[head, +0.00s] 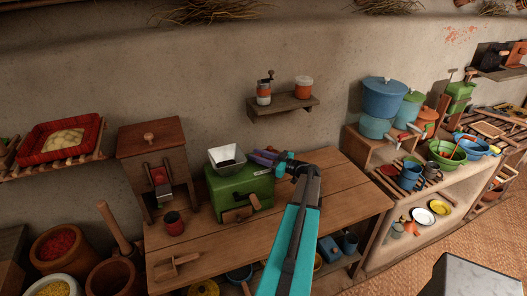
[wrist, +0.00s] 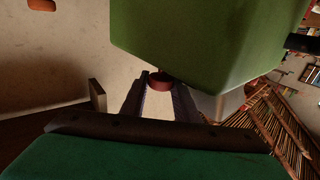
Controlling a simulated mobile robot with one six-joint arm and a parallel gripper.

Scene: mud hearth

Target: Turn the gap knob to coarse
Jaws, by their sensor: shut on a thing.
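The green mill (head: 238,190) stands on the wooden table, with a metal hopper (head: 227,158) on top and a wooden drawer front (head: 240,213) low on its near side. My gripper (head: 262,157) reaches in from the right, with its purple fingers at the mill's far right side. In the wrist view the green body (wrist: 205,40) fills the upper middle. A dark red round knob (wrist: 160,83) sits on it between my fingertips, and my gripper (wrist: 160,92) is shut on it. The knob is hidden in the head view. I cannot read any setting marks.
A red mug (head: 173,223) and a brown wooden box mill (head: 153,160) stand left of the green mill. The table's right part (head: 345,190) is clear. Pots and a rack stand further right.

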